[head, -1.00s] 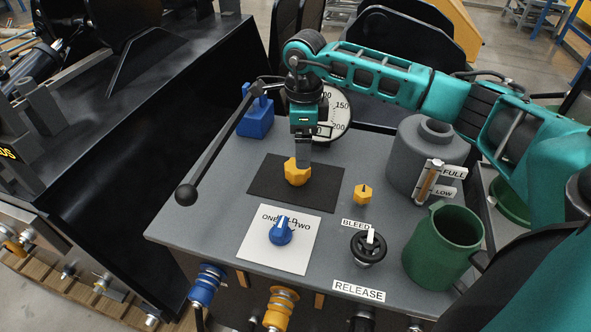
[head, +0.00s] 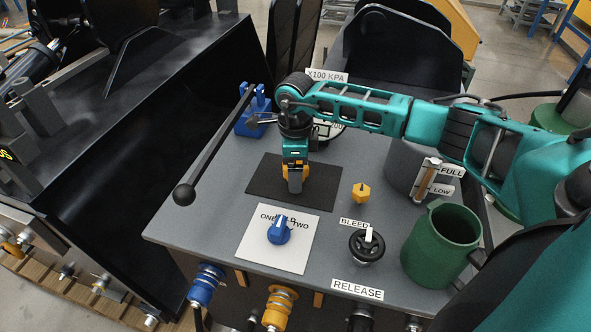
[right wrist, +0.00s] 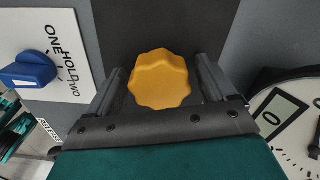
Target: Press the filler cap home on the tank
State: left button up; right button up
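The yellow lobed filler cap (head: 306,171) sits on the black mat (head: 262,180) on the grey bench top, mostly hidden behind my right gripper (head: 295,185) in the head view. In the right wrist view the cap (right wrist: 160,79) lies between the two fingers of the right gripper (right wrist: 162,85). The fingers are apart, with a narrow gap showing beside the cap. The grey tank (head: 403,165) stands at the right of the bench. My right arm covers its top and neck in the head view. My left gripper is not in view.
A small yellow knob (head: 361,193), a blue selector (head: 280,231), a black release valve (head: 367,246) and a green mug (head: 440,244) are on the bench. A black lever (head: 213,152) rises at the left. A gauge (right wrist: 290,115) is partly behind my arm.

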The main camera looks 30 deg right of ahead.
jog(key=c, duration=0.9)
jog(key=shift+r, duration=0.2)
jog(key=shift+c, duration=0.2)
notch_tip(320, 180, up, 20)
jog(key=shift+f+p, duration=0.15)
jog(key=shift+p, duration=0.15)
